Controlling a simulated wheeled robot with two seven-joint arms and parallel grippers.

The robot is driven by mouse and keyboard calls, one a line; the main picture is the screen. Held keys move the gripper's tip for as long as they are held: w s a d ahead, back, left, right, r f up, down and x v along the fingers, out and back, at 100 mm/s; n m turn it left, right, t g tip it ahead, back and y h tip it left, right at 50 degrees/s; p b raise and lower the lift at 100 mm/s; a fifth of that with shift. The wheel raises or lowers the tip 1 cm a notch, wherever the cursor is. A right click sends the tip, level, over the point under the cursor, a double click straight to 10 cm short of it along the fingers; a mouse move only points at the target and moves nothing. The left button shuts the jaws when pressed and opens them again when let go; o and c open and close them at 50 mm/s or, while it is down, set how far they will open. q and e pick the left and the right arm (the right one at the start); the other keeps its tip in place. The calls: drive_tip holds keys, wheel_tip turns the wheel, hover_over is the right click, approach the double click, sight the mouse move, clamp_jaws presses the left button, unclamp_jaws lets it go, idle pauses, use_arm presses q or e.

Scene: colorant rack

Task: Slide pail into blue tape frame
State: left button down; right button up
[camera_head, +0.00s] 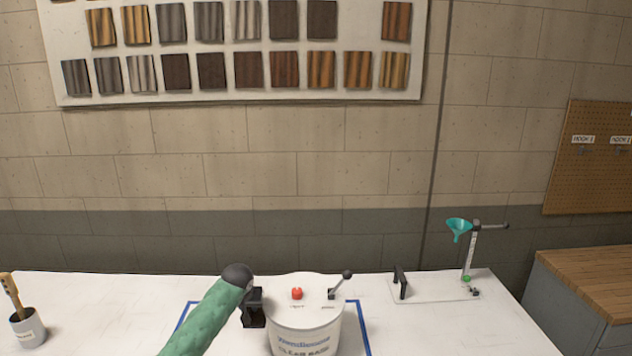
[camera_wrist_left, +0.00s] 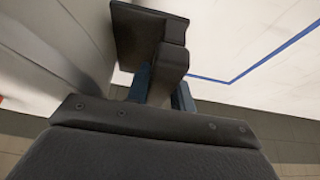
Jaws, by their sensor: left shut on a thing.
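The white pail (camera_head: 305,328) stands upright at the front middle of the table, with a red knob and a black-balled lever on its lid. Its lower part is cut off by the picture edge. Blue tape frame lines show left (camera_head: 184,316) and right (camera_head: 361,324) of the pail; a blue line also shows in the left wrist view (camera_wrist_left: 262,65). My left gripper (camera_wrist_left: 163,94) is at the pail's left side, its bluish fingers shut around a black handle block (camera_wrist_left: 148,38) beside the pale pail wall (camera_wrist_left: 62,40). My right gripper is out of view.
A clear stand plate (camera_head: 430,290) with a black upright and a teal funnel (camera_head: 459,226) on a post is at the right. A cup with a brush (camera_head: 27,328) is at far left. White table shows free on both sides of the pail.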

use_arm(q)
drive_tip(key=shift+w+d+b, duration=0.15)
drive_tip(key=shift+w+d, duration=0.2)
drive_tip(key=shift+w, duration=0.45)
drive_tip(key=shift+w+d+b, duration=0.1)
drive_tip(key=shift+w+d, duration=0.3)
drive_tip(key=shift+w, duration=0.35)
drive_tip(key=shift+w+d+b, duration=0.15)
drive_tip(key=shift+w+d, duration=0.2)
drive_tip(key=shift+w, duration=0.45)
